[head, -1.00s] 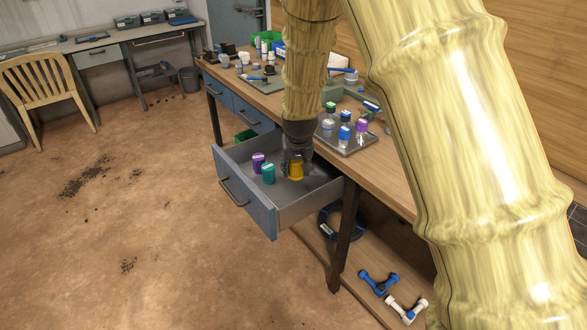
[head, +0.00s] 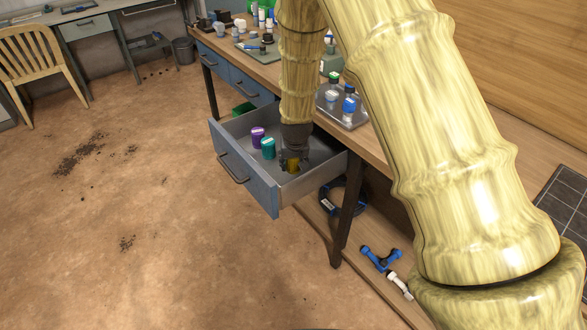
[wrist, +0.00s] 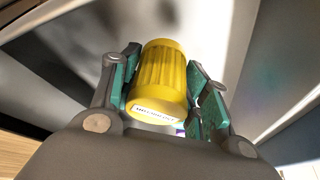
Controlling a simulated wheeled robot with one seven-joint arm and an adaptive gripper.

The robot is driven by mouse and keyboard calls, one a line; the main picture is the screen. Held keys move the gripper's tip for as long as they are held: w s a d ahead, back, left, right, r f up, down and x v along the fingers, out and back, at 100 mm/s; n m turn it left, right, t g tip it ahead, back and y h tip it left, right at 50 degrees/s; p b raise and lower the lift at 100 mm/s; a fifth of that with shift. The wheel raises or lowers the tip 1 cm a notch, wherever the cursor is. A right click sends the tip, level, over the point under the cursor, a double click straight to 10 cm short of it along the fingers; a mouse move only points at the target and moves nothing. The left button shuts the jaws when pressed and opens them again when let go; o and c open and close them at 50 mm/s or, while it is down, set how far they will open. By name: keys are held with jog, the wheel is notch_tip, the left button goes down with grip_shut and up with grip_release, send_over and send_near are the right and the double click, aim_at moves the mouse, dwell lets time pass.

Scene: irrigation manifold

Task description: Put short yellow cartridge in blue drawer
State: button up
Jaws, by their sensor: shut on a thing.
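The blue drawer (head: 246,181) is pulled open under the workbench. My gripper (head: 291,160) reaches down into it from above. In the wrist view, my gripper (wrist: 160,95) is shut on the short yellow cartridge (wrist: 160,72), with a teal pad on each side. The cartridge also shows in the head view (head: 292,166), low inside the drawer near its right side. I cannot tell whether its base touches the drawer floor. A purple cartridge (head: 258,138) and a teal cartridge (head: 268,149) stand in the drawer, left of my gripper.
A tray (head: 347,119) with bottles stands on the workbench beside my arm. The table leg (head: 345,215) is right of the drawer. Blue and white pipe fittings (head: 381,258) lie on the low shelf. The floor left of the drawer is open.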

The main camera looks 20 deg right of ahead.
aim_at(293, 170)
jog(key=shift+f, duration=2)
jog(key=shift+f, duration=0.1)
jog(key=o, duration=1.1)
jog(key=shift+c, duration=0.2)
jog(key=shift+b+v, duration=0.35)
jog(key=shift+v, duration=5.75)
